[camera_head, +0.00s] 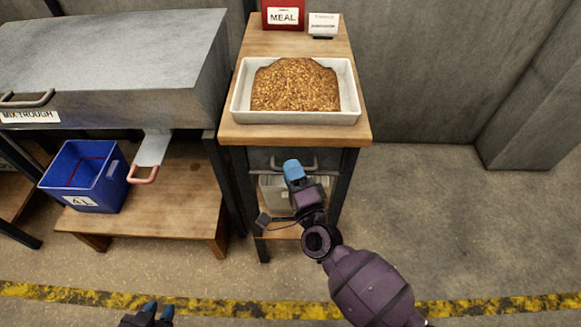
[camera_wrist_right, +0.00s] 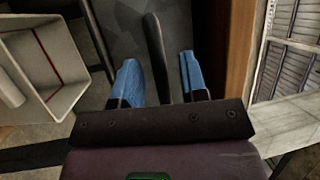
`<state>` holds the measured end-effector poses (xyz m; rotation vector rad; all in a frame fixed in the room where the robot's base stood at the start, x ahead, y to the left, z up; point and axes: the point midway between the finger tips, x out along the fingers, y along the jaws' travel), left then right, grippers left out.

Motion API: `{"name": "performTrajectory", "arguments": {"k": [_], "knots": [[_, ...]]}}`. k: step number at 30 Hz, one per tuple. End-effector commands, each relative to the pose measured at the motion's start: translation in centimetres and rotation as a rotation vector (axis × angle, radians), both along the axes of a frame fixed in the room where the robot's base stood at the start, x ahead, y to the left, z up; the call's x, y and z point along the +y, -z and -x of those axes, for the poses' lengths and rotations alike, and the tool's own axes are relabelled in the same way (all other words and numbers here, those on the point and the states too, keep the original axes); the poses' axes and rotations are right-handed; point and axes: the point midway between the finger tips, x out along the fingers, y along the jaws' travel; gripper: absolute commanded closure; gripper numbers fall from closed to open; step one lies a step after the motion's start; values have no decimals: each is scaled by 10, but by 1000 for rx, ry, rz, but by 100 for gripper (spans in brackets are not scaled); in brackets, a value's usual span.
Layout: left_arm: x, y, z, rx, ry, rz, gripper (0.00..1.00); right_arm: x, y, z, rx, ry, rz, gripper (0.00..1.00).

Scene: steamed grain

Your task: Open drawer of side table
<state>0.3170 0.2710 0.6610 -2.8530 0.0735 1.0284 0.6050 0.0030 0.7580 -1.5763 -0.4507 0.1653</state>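The side table (camera_head: 362,131) has a wooden top and dark legs, with a grey drawer (camera_head: 260,160) under the top. The drawer looks shut. Its dark bar handle (camera_head: 306,164) is partly hidden behind my right gripper (camera_head: 293,170). In the right wrist view, the handle (camera_wrist_right: 155,50) lies between the two blue fingers of my right gripper (camera_wrist_right: 161,80). Gaps show on both sides, so the fingers are open around it and not clamped. My left gripper (camera_head: 159,311) is at the bottom edge, its two blue fingertips apart and empty, far from the table.
A white tray of grain (camera_head: 240,101), a red MEAL box (camera_head: 283,15) and a small white card (camera_head: 323,25) stand on the table. A light bin (camera_wrist_right: 75,80) sits below the drawer. Left are the mix trough (camera_head: 120,50) and blue bin (camera_head: 92,180). Floor at right is clear.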

Motion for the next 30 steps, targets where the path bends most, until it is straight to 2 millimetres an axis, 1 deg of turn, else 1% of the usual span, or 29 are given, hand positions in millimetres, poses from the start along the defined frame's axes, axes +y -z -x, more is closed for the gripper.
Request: {"name": "performTrajectory", "arguments": {"k": [3,6,14,15,20,21,23,30], "knots": [[2,1,0,1,3,-5,71,4,-1,-9,0,0,0,60],[3,-1,0,-1,2,-6,71,5,-2,-12,0,0,1,60],[2,-4,-2,-8,2,-4,71,6,-2,-13,1,0,1,60],[2,-4,-2,-8,2,-4,71,6,-2,-13,1,-1,1,62],[1,-3,-2,-7,1,-2,71,6,-2,-13,1,-1,1,86],[0,-3,-2,-7,2,-1,71,6,-2,-13,1,-1,1,92],[0,-3,-1,-6,1,0,71,6,-2,-13,1,-1,1,100],[-1,0,0,-1,0,1,71,6,-2,-13,1,-1,1,100]]}}
